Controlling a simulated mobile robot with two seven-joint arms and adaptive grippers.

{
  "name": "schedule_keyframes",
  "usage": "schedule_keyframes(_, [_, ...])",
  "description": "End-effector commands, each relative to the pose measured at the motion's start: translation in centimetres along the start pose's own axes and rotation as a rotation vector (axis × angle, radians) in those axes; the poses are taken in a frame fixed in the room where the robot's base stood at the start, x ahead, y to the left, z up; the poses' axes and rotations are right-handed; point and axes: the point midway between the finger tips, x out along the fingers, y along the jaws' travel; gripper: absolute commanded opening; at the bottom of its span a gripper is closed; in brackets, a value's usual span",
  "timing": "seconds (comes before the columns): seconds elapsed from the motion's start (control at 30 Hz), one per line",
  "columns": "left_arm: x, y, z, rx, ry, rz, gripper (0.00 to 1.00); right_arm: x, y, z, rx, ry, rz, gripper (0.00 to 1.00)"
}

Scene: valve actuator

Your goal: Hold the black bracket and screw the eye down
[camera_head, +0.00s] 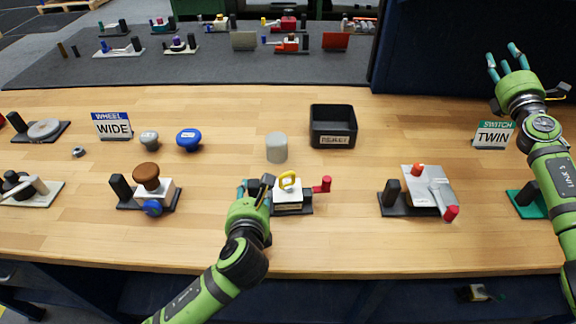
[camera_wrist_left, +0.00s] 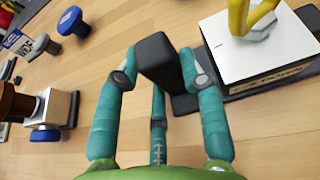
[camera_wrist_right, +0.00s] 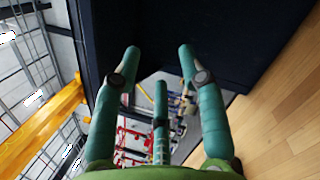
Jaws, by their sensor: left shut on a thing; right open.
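The yellow eye (camera_head: 289,181) stands on top of a white block (camera_head: 288,199) on a dark base, with a red-knobbed lever on its right side. In the left wrist view the eye (camera_wrist_left: 250,14) is cut off by the top edge. My left gripper (camera_head: 257,187) is shut on the black bracket, an upright post at the base's left end; the bracket (camera_wrist_left: 160,60) shows between the teal fingers in the left wrist view. My right gripper (camera_head: 507,62) is raised at the far right, open and empty, away from the eye. It also shows open in the right wrist view (camera_wrist_right: 159,60).
A grey cylinder (camera_head: 277,148) and a black bin (camera_head: 333,127) stand behind the eye's block. A brown-knobbed fixture (camera_head: 146,185) stands to the left, a grey fixture with a red knob (camera_head: 428,187) to the right. A dark panel (camera_head: 470,50) rises near my right gripper.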

Motion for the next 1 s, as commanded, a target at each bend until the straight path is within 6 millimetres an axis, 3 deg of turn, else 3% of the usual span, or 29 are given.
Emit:
schedule_keyframes(0.03, [0.1, 0.0, -0.6, 0.003, 0.013, 0.001, 0.00, 1.0, 3.1, -3.4, -0.029, 0.089, 0.067, 0.42])
schedule_keyframes(0.13, [0.1, 0.0, -0.6, 0.003, 0.013, 0.001, 0.00, 1.8, 9.2, -10.1, -0.116, 0.274, 0.207, 0.42])
schedule_keyframes(0.27, [0.1, 0.0, -0.6, 0.003, 0.013, 0.001, 0.00, 0.8, 17.3, -18.5, -0.261, 0.511, 0.416, 0.42])
schedule_keyframes(0.37, [0.1, 0.0, -0.5, 0.003, 0.013, 0.001, 0.00, -1.8, 23.4, -24.6, -0.407, 0.694, 0.601, 0.42])
schedule_keyframes(0.43, [0.1, 0.0, -0.5, 0.003, 0.013, 0.001, 0.00, -4.5, 27.4, -28.7, -0.534, 0.829, 0.746, 0.42])
schedule_keyframes(0.53, [0.1, 0.0, -0.5, 0.003, 0.012, 0.001, 0.00, -9.4, 31.6, -33.6, -0.748, 1.021, 0.956, 0.42])
schedule_keyframes(0.63, [0.1, 0.0, -0.5, 0.003, 0.012, 0.001, 0.00, -14.3, 33.8, -36.7, -0.990, 1.204, 1.149, 0.42])
schedule_keyframes(0.73, [0.1, 0.0, -0.5, 0.003, 0.012, 0.002, 0.00, -18.5, 34.2, -38.1, -1.245, 1.384, 1.306, 0.42])
schedule_keyframes(0.83, [0.1, 0.0, -0.5, 0.003, 0.012, 0.002, 0.00, -21.3, 33.6, -37.9, -1.484, 1.551, 1.407, 0.42])
schedule_keyframes(1.0, [0.1, 0.1, -0.5, 0.002, 0.012, 0.003, 0.00, -23.4, 32.5, -35.9, -1.778, 1.771, 1.467, 0.42])
